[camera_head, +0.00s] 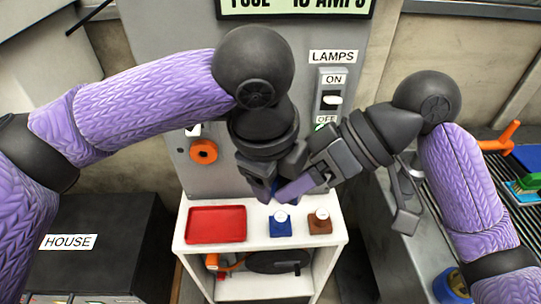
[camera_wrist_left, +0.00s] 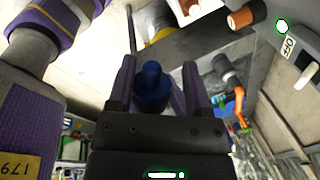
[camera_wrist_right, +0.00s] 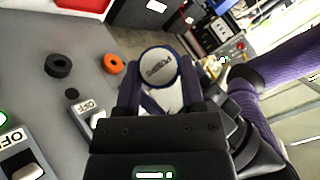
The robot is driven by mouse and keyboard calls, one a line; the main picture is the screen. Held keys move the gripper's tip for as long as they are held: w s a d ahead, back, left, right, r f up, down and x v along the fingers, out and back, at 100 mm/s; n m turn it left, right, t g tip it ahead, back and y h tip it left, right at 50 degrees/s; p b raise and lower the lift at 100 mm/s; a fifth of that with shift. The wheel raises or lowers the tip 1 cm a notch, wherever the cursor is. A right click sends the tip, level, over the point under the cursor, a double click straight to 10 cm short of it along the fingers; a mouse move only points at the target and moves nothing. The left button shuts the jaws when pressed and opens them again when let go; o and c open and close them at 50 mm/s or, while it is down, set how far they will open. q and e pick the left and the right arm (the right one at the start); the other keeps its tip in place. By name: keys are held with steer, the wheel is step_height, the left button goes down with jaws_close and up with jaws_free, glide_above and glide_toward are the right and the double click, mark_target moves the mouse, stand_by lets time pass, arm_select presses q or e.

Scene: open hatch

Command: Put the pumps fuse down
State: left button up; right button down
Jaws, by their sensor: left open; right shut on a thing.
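The pumps fuse is a blue piece with a round white face (camera_wrist_right: 158,66); the lettering on that face is upside down and appears to read PUMPS. My right gripper (camera_wrist_right: 160,95) is shut on it, and the face shows between its fingers. In the left wrist view the fuse's blue end (camera_wrist_left: 152,85) shows between the spread fingers of my left gripper (camera_wrist_left: 155,90), which is open. In the head view the left gripper (camera_head: 262,190) and right gripper (camera_head: 285,192) meet above the white shelf (camera_head: 245,251), mostly hiding the fuse.
The shelf top carries a red tray (camera_head: 216,224), a blue block with a white top (camera_head: 280,224) and a brown block with a white top (camera_head: 319,222). Behind it stands a grey panel with a LAMPS switch (camera_head: 332,97) and an orange knob (camera_head: 204,151). A black HOUSE box (camera_head: 95,265) stands left.

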arm_select(q)
jaws_close()
arm_select(e)
steer(key=shift+c, duration=0.5)
jaws_free()
steer(key=shift+r, duration=0.1)
